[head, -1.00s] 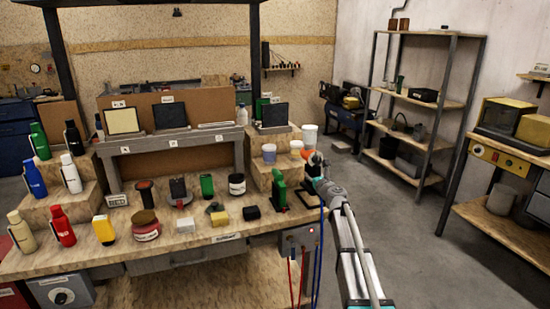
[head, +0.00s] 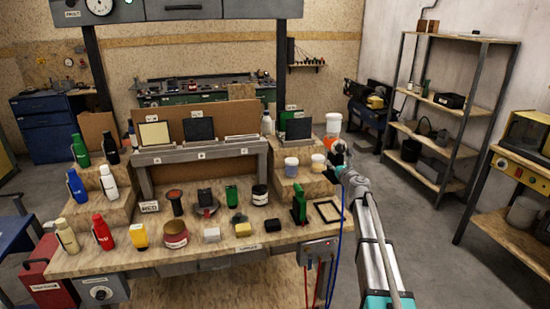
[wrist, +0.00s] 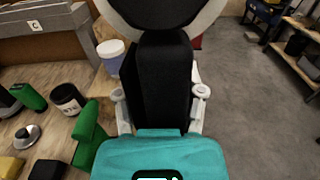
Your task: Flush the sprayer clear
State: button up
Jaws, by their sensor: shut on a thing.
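My gripper (head: 337,158) is shut on a small white and orange thing (head: 333,124) that looks like the sprayer, with a white cup-like part above an orange part. It is held in the air above the bench's right end, apart from the tubs. In the wrist view the dark gripper body (wrist: 162,85) fills the middle and hides the fingertips and most of the held thing. A red patch (wrist: 197,43) shows at its right edge; I cannot tell what it is.
Two lidded tubs (head: 291,166) stand on the right wooden step. Bottles and jars crowd the bench. Floor to the right is clear up to the shelf rack (head: 440,110).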

aim_at(336, 120)
notch_tip(336, 120, up, 17)
jog(key=p, duration=1.5)
jog(key=shift+p, duration=0.35)
jog(key=shift+s+f, duration=0.1)
jog(key=shift+s, duration=0.05)
